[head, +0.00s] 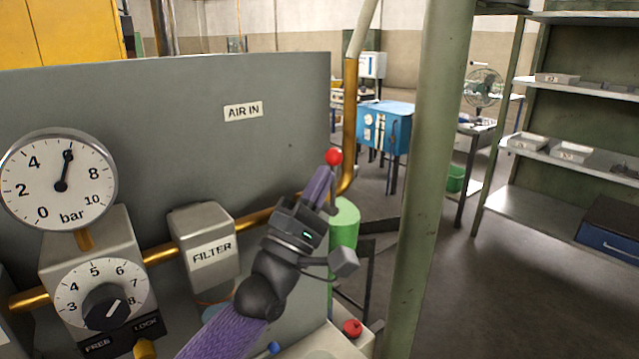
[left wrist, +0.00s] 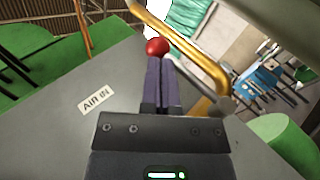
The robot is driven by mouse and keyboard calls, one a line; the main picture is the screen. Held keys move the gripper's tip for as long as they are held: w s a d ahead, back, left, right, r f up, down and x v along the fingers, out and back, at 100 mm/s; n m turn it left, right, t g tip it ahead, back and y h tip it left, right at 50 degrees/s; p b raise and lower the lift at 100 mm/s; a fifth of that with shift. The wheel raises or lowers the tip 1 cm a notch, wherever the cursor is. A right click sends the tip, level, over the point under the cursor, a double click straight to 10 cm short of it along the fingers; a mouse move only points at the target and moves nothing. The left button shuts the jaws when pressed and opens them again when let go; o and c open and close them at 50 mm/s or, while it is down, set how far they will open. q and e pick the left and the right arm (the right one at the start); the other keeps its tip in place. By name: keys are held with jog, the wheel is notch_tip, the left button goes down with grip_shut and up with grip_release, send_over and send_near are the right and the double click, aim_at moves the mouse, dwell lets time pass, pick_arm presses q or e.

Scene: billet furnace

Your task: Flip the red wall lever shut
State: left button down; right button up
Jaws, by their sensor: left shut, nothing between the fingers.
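The lever shows as a red ball knob (head: 334,157) beside the brass pipe, to the right of the grey panel's edge. Part of its stem shows below the knob; the rest is hidden behind my gripper. My left gripper (head: 322,174) is shut and empty, with its fingertips right at the knob's lower left side. In the left wrist view the red knob (left wrist: 157,46) sits just beyond the tips of the closed fingers (left wrist: 159,64). I cannot tell whether they touch. My right gripper is not in view.
A brass pipe (head: 350,120) rises along the edge of the grey panel (head: 180,110) marked AIR IN. A pressure gauge (head: 60,180), a regulator knob (head: 104,306) and a FILTER block (head: 207,245) stand left. A green post (head: 432,150) stands close on the right.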

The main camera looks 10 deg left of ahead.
pick_arm(q)
jog(key=shift+r, duration=0.1)
jog(key=b+v, duration=0.1)
jog(key=v, duration=0.9)
